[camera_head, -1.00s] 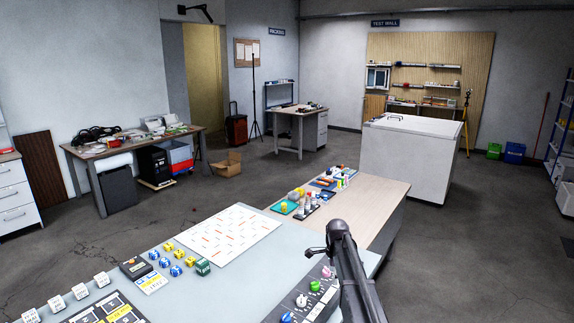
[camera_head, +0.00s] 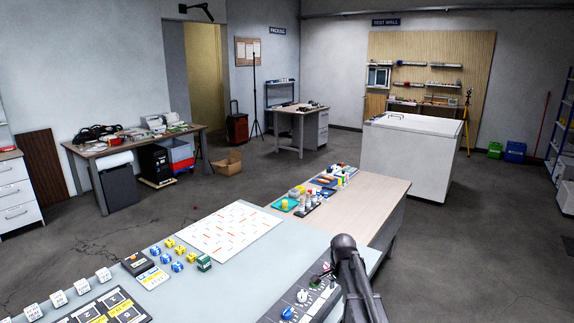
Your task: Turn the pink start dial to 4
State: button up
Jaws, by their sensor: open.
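A dark dial panel (camera_head: 275,317) lies at the bottom centre of the head view, on the near bench. A blue dial (camera_head: 288,312), a white dial (camera_head: 302,296) and a green dial (camera_head: 315,281) stand in a row on it. A bit of the pink dial (camera_head: 326,266) shows at the far end of the row. My gripper (camera_head: 322,275) is open, low at the panel's far end. It partly covers the green and pink dials. The pink dial's pointer and scale cannot be read, and I cannot tell whether the fingers touch it.
A white sheet with orange marks (camera_head: 228,231), blue and yellow cubes (camera_head: 177,266) and a dark box (camera_head: 135,263) lie left of the panel. A wooden table (camera_head: 368,194) with small parts joins the bench behind. The bench between sheet and panel is clear.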

jog(key=s+f+n+b, duration=0.2)
jog(key=s+n, duration=1)
jog(key=s, duration=0.8)
jog(key=shift+s+f, duration=0.25)
jog(key=shift+f, duration=0.05)
jog(key=shift+d, duration=0.1)
